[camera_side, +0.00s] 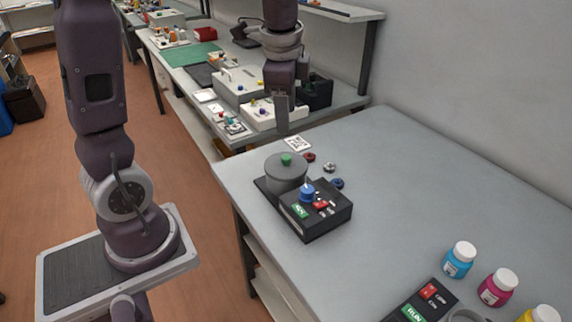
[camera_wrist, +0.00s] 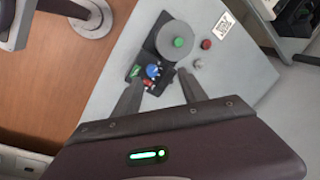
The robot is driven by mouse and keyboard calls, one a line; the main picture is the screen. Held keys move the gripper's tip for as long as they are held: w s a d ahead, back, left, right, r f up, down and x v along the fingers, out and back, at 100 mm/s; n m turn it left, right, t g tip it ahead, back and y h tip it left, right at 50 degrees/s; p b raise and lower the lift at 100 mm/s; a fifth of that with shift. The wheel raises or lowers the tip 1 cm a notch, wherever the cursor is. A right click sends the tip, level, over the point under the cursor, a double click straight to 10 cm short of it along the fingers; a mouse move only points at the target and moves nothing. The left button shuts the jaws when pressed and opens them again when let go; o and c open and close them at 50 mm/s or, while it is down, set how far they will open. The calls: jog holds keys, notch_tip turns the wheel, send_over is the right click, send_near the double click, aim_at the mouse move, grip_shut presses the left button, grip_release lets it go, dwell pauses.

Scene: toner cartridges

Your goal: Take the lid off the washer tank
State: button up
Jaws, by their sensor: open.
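The washer tank (camera_side: 288,178) is a grey round drum on a dark base near the table's far left corner. Its grey lid (camera_side: 287,164) sits on top with a green knob (camera_side: 286,159) in the middle. In the wrist view the lid (camera_wrist: 167,33) and green knob (camera_wrist: 179,42) lie beyond my fingers. My gripper (camera_side: 283,130) hangs above and behind the tank, apart from it. In the wrist view my gripper (camera_wrist: 160,88) has its two fingers spread, with nothing held between them.
A black control box (camera_side: 318,215) with a blue knob (camera_side: 307,192) and red parts adjoins the tank. Small caps (camera_side: 329,167) and a printed card (camera_side: 297,143) lie beside it. Coloured bottles (camera_side: 458,259) and another control box (camera_side: 422,303) stand at front right. The table's middle is clear.

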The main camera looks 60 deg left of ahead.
aim_at(286, 157)
jog(key=w+a+f+m, duration=0.1)
jog(key=a+f, duration=0.1)
jog(key=f, duration=0.4)
jog(key=w+a+f+m+g, duration=0.1)
jog(key=w+a+f+m, duration=0.1)
jog(key=f, duration=0.4)
jog(key=w+a+f+m+g, duration=0.1)
jog(key=w+a+f+m, duration=0.1)
jog(key=a+f, duration=0.2)
jog(key=shift+w+a+f, duration=0.1)
jog(key=shift+w+f, duration=0.05)
jog(key=shift+f, duration=0.35)
jog(key=shift+w+a+f, duration=0.1)
jog(key=shift+f, duration=0.35)
grip_shut()
